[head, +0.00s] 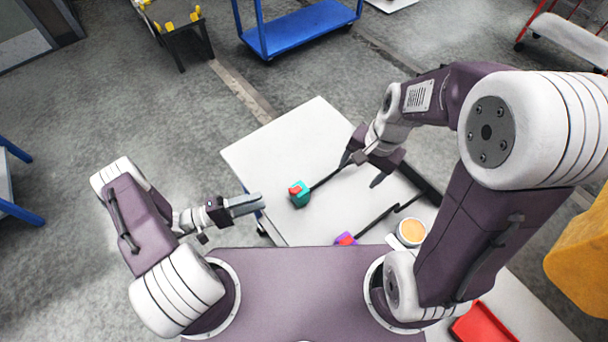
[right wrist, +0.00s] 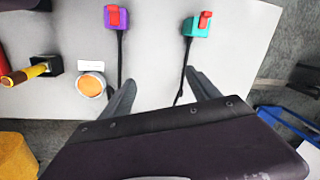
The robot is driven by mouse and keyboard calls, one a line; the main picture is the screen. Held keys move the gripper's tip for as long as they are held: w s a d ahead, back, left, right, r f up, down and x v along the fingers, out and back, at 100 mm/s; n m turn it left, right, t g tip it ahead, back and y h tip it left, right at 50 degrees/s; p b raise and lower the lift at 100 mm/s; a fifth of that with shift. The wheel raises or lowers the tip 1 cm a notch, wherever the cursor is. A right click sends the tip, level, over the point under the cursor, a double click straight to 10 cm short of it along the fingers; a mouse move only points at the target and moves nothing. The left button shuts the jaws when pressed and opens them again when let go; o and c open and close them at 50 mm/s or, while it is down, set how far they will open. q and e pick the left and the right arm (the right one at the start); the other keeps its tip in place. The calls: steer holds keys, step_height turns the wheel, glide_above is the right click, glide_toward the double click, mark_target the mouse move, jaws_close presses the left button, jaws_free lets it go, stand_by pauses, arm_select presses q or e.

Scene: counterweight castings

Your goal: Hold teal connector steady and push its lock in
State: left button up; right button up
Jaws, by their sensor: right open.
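The teal connector (head: 301,200) lies on the white table, with its red lock (head: 295,189) standing up from it. A dark cable runs from it toward my right gripper. The connector (right wrist: 195,29) and its lock (right wrist: 205,19) also show at the top of the right wrist view. My right gripper (head: 361,170) is open and empty, to the right of the connector and apart from it. My left gripper (head: 262,202) is to the left of the connector, a short gap away and not touching it. Its fingers look side by side, and their opening is unclear.
A purple connector (head: 345,239) with a red lock and dark cable lies near the table's front edge. A round white container with orange contents (head: 411,232) stands right of it. A red tray (head: 483,322) is at lower right. The table's far part is clear.

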steer(key=w+a+m+y, duration=0.1)
steer(key=w+a+m, duration=0.1)
steer(key=w, duration=0.2)
steer(key=m+g+y, duration=0.1)
steer(key=m+g, duration=0.1)
steer(key=g, duration=0.2)
glide_above(295, 203)
steer(key=w+d, duration=0.4)
steer(key=d, duration=0.1)
steer(key=f, duration=1.2)
steer(key=shift+a+f, duration=0.15)
steer(key=shift+a, duration=0.1)
steer(key=shift+s+f, duration=0.15)
steer(key=shift+s, duration=0.1)
arm_select(q)
steer(key=shift+a, duration=0.2)
arm_select(e)
steer(key=x, duration=0.8)
steer(key=shift+a+f, duration=0.3)
steer(key=shift+f, duration=0.1)
